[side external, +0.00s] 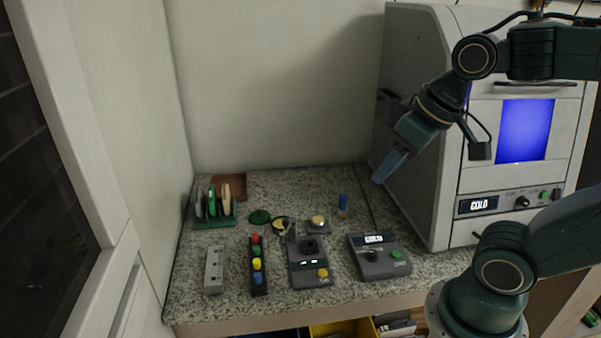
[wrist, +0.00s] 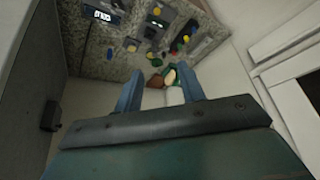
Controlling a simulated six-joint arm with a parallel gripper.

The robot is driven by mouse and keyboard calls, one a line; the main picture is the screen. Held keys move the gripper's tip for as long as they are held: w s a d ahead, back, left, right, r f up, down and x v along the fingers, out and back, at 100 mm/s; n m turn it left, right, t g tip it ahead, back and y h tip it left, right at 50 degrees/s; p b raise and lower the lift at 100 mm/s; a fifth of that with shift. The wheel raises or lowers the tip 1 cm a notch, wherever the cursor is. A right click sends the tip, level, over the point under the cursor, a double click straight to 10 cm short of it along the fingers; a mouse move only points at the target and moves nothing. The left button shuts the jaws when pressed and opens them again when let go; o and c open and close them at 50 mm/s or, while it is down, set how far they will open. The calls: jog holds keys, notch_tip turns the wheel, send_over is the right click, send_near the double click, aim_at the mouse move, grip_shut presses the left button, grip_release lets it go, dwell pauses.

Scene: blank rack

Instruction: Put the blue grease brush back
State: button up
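A small blue upright cylinder (side external: 343,202) stands on the speckled counter, left of the large grey machine; it looks like the blue grease brush, but is too small to be sure. In the wrist view a small blue spot (wrist: 110,54) may be the same thing. A narrow dark rack (side external: 258,284) holds red, yellow and blue round tops in a row. My gripper (side external: 383,175) hangs high above the counter, up and right of the blue cylinder. In the wrist view its two fingers (wrist: 160,88) are spread apart with nothing between them.
The grey machine (side external: 413,110) with a blue window stands close to my gripper. A green rack (side external: 216,221) with upright pieces is at the left. A grey box (side external: 214,270), a dark device (side external: 309,270) and a control box (side external: 378,262) line the front. The back counter is mostly clear.

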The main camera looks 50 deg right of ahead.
jog(key=shift+s+a+f+n, duration=0.15)
jog(key=shift+s+a+n, duration=0.1)
jog(key=shift+s, duration=0.4)
jog(key=shift+s+a+f+n, duration=0.15)
jog(key=shift+s+a, duration=0.1)
jog(key=shift+s, duration=0.4)
